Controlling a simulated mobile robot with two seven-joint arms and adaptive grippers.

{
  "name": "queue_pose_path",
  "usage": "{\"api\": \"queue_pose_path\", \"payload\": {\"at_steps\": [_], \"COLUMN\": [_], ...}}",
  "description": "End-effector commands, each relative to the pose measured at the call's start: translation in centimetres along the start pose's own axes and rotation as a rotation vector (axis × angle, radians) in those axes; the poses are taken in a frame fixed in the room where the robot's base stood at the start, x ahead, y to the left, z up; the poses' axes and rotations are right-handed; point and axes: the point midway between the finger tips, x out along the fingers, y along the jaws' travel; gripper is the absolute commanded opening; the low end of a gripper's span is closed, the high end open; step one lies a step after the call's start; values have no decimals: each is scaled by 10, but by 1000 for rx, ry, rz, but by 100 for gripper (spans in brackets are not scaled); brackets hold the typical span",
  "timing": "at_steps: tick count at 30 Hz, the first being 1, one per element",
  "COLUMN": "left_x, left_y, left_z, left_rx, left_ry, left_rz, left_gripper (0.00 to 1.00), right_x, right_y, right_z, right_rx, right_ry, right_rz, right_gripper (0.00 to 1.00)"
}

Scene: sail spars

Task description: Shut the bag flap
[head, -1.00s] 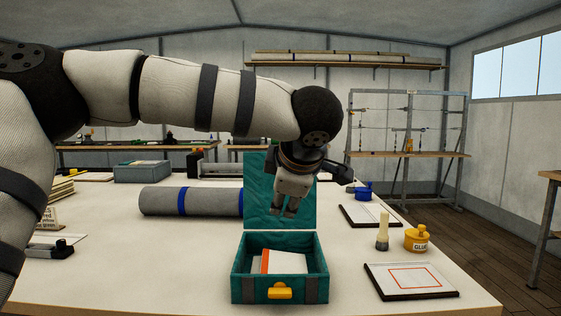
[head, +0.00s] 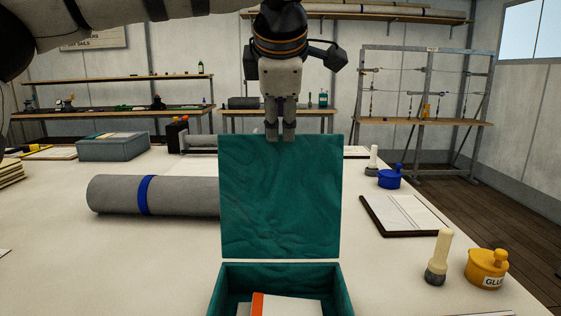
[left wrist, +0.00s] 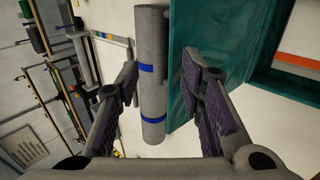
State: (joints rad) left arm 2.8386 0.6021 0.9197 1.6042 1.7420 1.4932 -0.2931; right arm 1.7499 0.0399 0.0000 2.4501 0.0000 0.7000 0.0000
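The teal bag (head: 346,292) stands at the bottom middle of the head view, its front cut off by the frame. Its flap (head: 280,200) is open and upright at the back. White items with an orange edge (head: 285,305) lie inside. My left gripper (head: 280,136) points down at the flap's top edge, its tips just overlapping that edge. In the left wrist view the fingers (left wrist: 160,72) are apart with nothing held between them, and the flap (left wrist: 207,60) shows beside and behind the right finger. I cannot tell whether they touch. My right gripper is not in view.
A grey roll with blue bands (head: 115,194) lies left of the flap. A clipboard (head: 405,215), a pale-handled brush (head: 438,258), a yellow glue pot (head: 487,268) and a blue pot (head: 390,178) stand to the right. A grey box (head: 113,147) is at the back left.

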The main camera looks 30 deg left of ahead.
Motion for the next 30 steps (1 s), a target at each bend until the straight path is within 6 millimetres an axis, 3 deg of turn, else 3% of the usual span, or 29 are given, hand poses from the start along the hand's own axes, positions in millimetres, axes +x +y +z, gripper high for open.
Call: {"api": "queue_pose_path", "payload": {"at_steps": [8,15,18,19,21,30], "left_x": [29,67,90,92,88,83], "left_y": [-1,-1,-4,-4,-2,2], "left_z": [0,0,0,0,-1,-1], "left_rx": [1,0,3,3,1,-4], "left_ry": [2,3,9,9,9,2], "left_rz": [-2,-4,-13,-11,-7,4], "left_gripper": [35,35,35,53,39,45], "right_x": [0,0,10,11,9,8], "right_y": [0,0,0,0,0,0], "right_z": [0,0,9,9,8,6], "right_rx": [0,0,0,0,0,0], "right_ry": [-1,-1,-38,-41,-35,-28], "right_rz": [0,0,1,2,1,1], "right_gripper": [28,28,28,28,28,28]}}
